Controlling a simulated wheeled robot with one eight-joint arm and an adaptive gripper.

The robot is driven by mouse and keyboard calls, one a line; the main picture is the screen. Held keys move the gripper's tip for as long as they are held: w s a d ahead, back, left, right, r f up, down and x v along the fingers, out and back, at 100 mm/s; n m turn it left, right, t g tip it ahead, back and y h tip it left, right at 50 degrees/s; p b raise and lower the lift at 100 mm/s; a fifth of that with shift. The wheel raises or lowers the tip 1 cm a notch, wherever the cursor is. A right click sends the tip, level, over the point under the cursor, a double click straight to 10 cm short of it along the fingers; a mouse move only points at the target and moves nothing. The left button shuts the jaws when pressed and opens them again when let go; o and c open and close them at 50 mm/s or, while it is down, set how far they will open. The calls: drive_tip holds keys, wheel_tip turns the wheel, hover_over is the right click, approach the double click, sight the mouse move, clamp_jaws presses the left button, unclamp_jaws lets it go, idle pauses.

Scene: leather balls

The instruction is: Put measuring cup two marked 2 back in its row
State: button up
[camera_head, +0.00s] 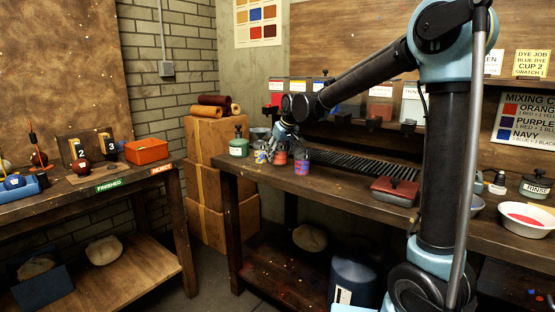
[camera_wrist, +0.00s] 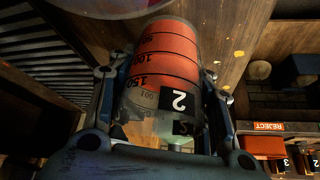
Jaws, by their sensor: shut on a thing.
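Measuring cup two (camera_wrist: 163,75) is clear with red contents, measuring lines and a black label with a white 2. My gripper (camera_wrist: 165,110) is shut on it, one finger on each side. In the head view my gripper (camera_head: 282,138) is at the left part of the dark workbench, and the cup (camera_head: 281,156) shows just under it, partly covered by the fingers. One small cup (camera_head: 260,154) stands to its left and another (camera_head: 301,159) to its right. I cannot tell whether the held cup touches the bench.
A green jar (camera_head: 238,147) stands left of the cups. A dark ribbed rack (camera_head: 355,162) lies to the right, then a red-brown lidded box (camera_head: 395,190). Labelled dye bins line the back. A separate table (camera_head: 125,180) at left carries a red tray (camera_head: 147,151).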

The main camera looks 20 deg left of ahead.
drive_tip(key=shift+f, duration=0.8)
drive_tip(key=o, duration=1.2)
drive_tip(key=shift+f, duration=0.1)
drive_tip(key=shift+o, duration=0.2)
drive_tip(key=v, duration=1.2)
